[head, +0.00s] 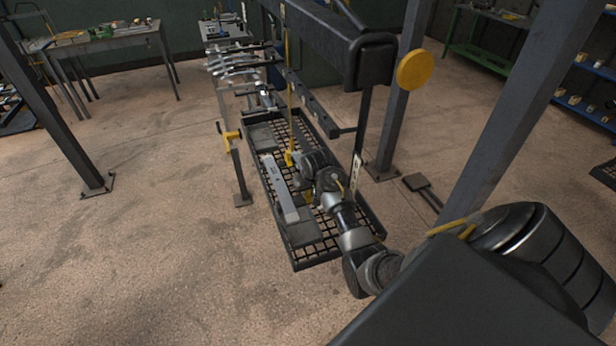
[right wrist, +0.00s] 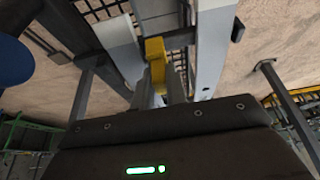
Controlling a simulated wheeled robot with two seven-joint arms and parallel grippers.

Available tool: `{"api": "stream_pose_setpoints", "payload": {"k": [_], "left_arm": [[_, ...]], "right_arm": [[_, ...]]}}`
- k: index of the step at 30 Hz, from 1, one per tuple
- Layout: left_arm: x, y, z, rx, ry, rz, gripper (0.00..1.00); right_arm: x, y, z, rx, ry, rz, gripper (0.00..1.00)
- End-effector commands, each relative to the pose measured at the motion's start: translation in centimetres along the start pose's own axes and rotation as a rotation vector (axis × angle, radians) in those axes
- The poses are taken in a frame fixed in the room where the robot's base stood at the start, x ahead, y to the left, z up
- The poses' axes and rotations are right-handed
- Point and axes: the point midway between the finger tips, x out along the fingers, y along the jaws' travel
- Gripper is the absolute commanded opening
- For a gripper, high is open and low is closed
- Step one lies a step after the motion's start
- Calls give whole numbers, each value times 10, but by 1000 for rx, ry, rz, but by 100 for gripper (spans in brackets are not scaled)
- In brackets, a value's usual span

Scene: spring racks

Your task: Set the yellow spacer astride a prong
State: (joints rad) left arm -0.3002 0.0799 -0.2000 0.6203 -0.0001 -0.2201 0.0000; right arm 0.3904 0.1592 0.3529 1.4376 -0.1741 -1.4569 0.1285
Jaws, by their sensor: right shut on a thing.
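My right gripper (head: 296,162) is low over the black mesh tray. In the right wrist view its two fingers (right wrist: 160,92) are shut on the yellow spacer (right wrist: 156,60), which stands out past their tips. In the head view the yellow spacer (head: 290,158) shows only in part beside the gripper. Pale grey bars lie close by on both sides in the right wrist view, one at its right (right wrist: 211,45). I cannot tell which part is the prong, or whether the spacer touches it. My left gripper is not in view.
The black mesh tray (head: 316,262) holds a long grey bar (head: 279,188). A short post (head: 238,175) with a yellow top stands to its left. A dark overhead beam (head: 330,35) and upright posts stand around. A rack with metal arms (head: 232,66) is behind.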

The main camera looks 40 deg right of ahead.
Motion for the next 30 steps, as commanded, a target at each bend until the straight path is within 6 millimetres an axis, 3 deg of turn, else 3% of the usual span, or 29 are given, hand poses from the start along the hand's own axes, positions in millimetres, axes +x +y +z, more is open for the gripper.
{"api": "stream_pose_setpoints", "payload": {"k": [27,28,30], "left_arm": [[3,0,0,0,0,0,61],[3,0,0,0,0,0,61],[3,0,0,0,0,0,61]], "right_arm": [[13,0,5,0,0,0,0],[13,0,5,0,0,0,18],[13,0,5,0,0,0,27]]}}
